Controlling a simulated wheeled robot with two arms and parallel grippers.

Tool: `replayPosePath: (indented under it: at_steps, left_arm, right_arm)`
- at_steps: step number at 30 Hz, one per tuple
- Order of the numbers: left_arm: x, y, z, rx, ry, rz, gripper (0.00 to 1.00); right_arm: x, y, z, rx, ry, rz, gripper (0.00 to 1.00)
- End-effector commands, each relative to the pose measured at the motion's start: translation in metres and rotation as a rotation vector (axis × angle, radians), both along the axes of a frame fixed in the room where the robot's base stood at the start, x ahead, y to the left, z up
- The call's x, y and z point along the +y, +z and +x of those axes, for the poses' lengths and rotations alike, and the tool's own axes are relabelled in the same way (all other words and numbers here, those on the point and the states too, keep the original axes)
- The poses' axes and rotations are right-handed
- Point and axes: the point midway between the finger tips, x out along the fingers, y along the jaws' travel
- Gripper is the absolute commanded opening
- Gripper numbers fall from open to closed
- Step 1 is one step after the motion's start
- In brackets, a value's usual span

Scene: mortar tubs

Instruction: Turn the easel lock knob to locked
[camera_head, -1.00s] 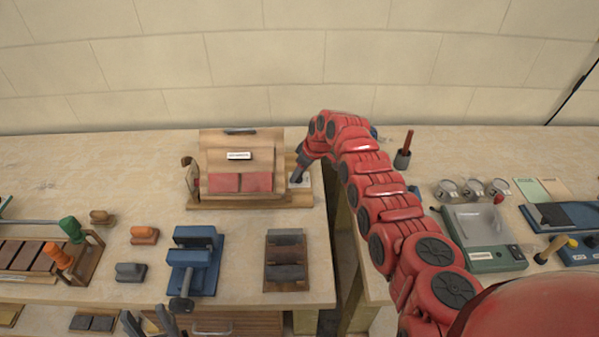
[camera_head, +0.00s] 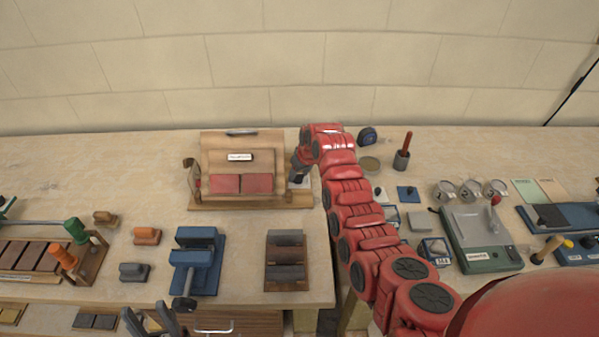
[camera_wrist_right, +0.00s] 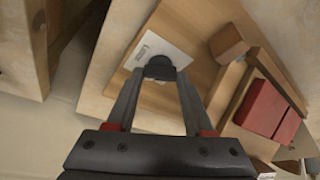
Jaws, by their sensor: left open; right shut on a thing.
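The wooden easel (camera_head: 243,160) stands at the back of the left bench and holds two red tiles (camera_head: 242,183). In the right wrist view, a dark lock knob (camera_wrist_right: 160,66) sits over a white printed card (camera_wrist_right: 150,50) on the easel's wooden base. My right gripper (camera_head: 298,178) reaches down at the easel's right end. Its fingertips (camera_wrist_right: 160,74) are shut on the knob from both sides. The knob's pointer and most of the card's print are hidden or too small to read. My left gripper (camera_head: 152,318) is open and empty at the bottom edge of the head view.
A blue vise (camera_head: 196,258) and a rack of dark blocks (camera_head: 285,260) stand in front of the easel. Orange and grey handled blocks lie to the left. A green scale (camera_head: 482,238) and small cups are on the right bench, beyond a gap. The wall is behind.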

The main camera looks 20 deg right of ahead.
Motion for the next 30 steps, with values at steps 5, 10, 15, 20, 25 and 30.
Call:
replayPosePath:
  at_steps: [5, 10, 15, 20, 25, 30]
  left_arm:
    - [0.000, -0.015, 0.000, 0.000, 0.000, 0.000, 0.50]
    - [0.000, -0.028, 0.000, 0.000, 0.000, 0.000, 0.50]
    - [0.000, -0.039, 0.000, 0.000, 0.000, 0.000, 0.50]
    - [0.000, -0.046, 0.000, 0.000, 0.000, 0.000, 0.50]
    - [0.000, -0.050, 0.000, 0.000, 0.000, 0.000, 0.50]
    - [0.000, -0.051, 0.000, 0.000, 0.000, 0.000, 0.50]
  right_arm:
    - [0.002, -0.003, 0.001, -0.007, -0.161, -0.001, 0.00]
    - [0.003, -0.004, 0.000, -0.002, -0.300, -0.001, 0.00]
    - [0.004, -0.002, 0.002, -0.006, -0.411, -0.001, 0.00]
    - [0.004, -0.001, 0.002, -0.006, -0.484, 0.000, 0.00]
    - [0.003, 0.000, 0.001, -0.004, -0.529, 0.000, 0.00]
    - [0.003, 0.000, 0.001, -0.003, -0.546, 0.000, 0.00]
